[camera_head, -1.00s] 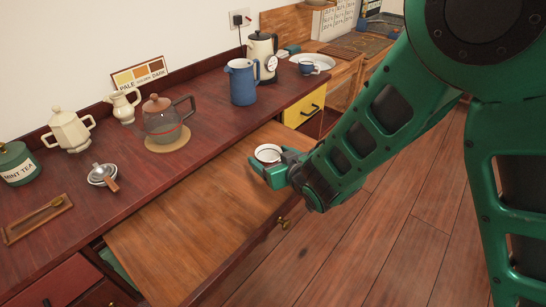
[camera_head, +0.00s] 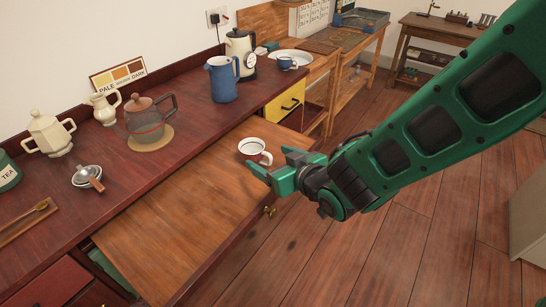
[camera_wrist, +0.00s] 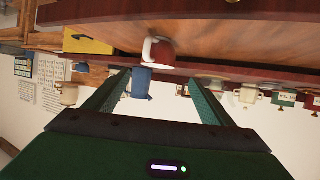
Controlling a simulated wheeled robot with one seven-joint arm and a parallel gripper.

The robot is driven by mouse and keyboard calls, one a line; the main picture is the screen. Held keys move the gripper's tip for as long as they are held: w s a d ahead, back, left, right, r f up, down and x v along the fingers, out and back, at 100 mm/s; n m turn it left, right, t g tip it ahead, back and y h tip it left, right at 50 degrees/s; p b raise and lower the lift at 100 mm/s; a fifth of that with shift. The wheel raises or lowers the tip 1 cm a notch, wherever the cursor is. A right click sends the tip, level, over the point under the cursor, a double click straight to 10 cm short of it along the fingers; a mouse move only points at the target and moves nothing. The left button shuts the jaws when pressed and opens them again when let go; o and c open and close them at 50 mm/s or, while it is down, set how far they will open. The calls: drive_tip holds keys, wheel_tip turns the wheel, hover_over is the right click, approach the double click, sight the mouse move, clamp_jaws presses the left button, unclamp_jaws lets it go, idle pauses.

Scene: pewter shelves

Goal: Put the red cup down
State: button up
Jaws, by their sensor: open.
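The red cup (camera_head: 255,150) stands upright on the pulled-out wooden board (camera_head: 190,210), near its far right end.
On the counter behind stand a glass teapot (camera_head: 146,122), a blue jug (camera_head: 222,80), a kettle (camera_head: 240,50) and cream pots. A blue cup (camera_head: 286,63) sits on a plate at the back. Most of the board left of the cup is bare.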

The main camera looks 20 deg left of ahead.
drive_tip(key=w+d+m+h, duration=0.2)
drive_tip(key=w+d, duration=0.2)
drive_tip(key=d, duration=0.5)
drive_tip(key=w+d+m+h, duration=0.2)
drive_tip(key=w+d+h, duration=0.1)
drive_tip(key=d, duration=0.6)
drive_tip(key=s+d+r+m+g+h, duration=0.1)
drive_tip(key=d+m+h, duration=0.1)
drive_tip(key=d, duration=0.7)
drive_tip(key=d+r+m+g+h, duration=0.1)
drive_tip(key=d+h, duration=0.1)
drive_tip(key=d, duration=0.6)
drive_tip(key=s+d+r+m+g+h, duration=0.1)
drive_tip(key=s+d+m+g, duration=0.15)
drive_tip(key=s+d, duration=0.5)
drive_tip(key=s+d+m+g+h, duration=0.1)
drive_tip(key=s+d+m, duration=0.3)
drive_tip(key=d, duration=0.6)
drive_tip(key=s+d+r+m+g, duration=0.1)
drive_tip(key=s+d+g, duration=0.1)
drive_tip(key=s, duration=0.6)
drive_tip(key=s+d+r+m+g+y, duration=0.1)
drive_tip(key=s+d, duration=0.1)
drive_tip(key=s, duration=0.6)
drive_tip(key=shift+s+d+r+m+g, duration=0.2)
drive_tip(key=shift+r+m+g, duration=0.1)
drive_tip(key=shift+m+g, duration=0.05)
